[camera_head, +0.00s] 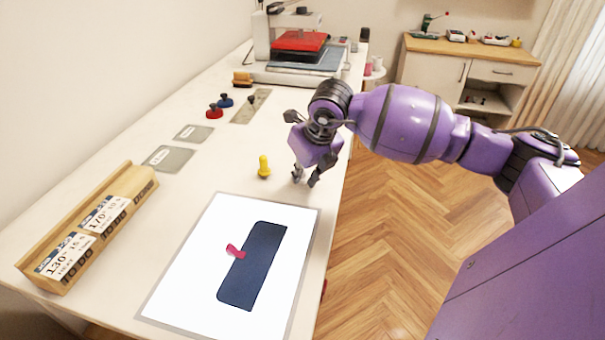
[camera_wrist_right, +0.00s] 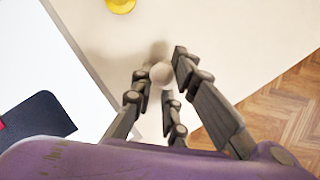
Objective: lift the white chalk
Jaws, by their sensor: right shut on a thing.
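The white chalk (camera_wrist_right: 161,73) shows in the right wrist view as a pale rounded top between the fingers of my right gripper (camera_wrist_right: 159,90). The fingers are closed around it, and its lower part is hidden. In the head view my right gripper (camera_head: 305,179) points down over the white table, near its right edge and just right of a yellow chalk-like piece (camera_head: 264,167). The white chalk is hard to make out there, and I cannot tell whether it is clear of the tabletop. My left gripper is not in view.
A lit white panel (camera_head: 190,260) with a dark blue cloth piece (camera_head: 253,265) lies in front. Red (camera_head: 214,112) and blue (camera_head: 225,101) knobbed pieces stand farther back. A wooden box (camera_head: 95,225) is at the left, a heat press (camera_head: 300,45) at the back.

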